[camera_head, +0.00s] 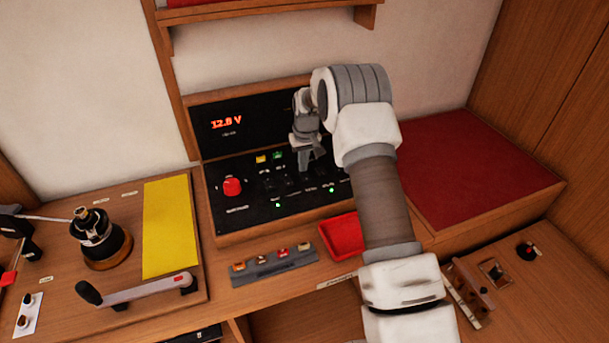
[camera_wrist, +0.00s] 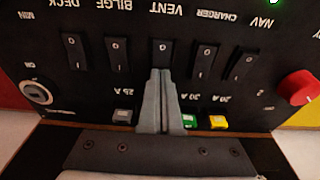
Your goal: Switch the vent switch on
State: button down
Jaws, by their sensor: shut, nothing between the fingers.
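The vent switch (camera_wrist: 165,50) is a black rocker under the upside-down VENT label, in the middle of a row of similar rockers in the wrist view. My gripper (camera_wrist: 158,74) is shut and empty, its fingertips at the near end of this rocker and covering part of it. I cannot tell whether they touch it, or which way the rocker is tipped. In the head view my gripper (camera_head: 305,168) is over the black switch panel (camera_head: 250,197) and hides the vent switch.
The bilge rocker (camera_wrist: 117,54) and charger rocker (camera_wrist: 205,62) flank the vent switch closely. A red knob (camera_head: 232,186) stands up at the panel's left. Green (camera_wrist: 189,121) and yellow (camera_wrist: 218,122) fuses are beside my fingers. A red tray (camera_head: 342,236) lies before the panel.

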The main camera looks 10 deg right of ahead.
jog(key=shift+f, duration=0.25)
jog(key=shift+r+p, duration=1.3)
jog(key=shift+r, duration=2.25)
jog(key=s+r+m+t, duration=0.1)
jog(key=s+r, duration=0.8)
jog(key=r, duration=0.3)
jog(key=s+r+t, duration=0.1)
jog(key=s+r, duration=0.8)
jog(key=r, duration=0.3)
jog(key=s+m+t, duration=0.1)
jog(key=s, duration=2.3)
jog(key=shift+r+t, duration=0.3)
jog(key=shift+t, duration=0.1)
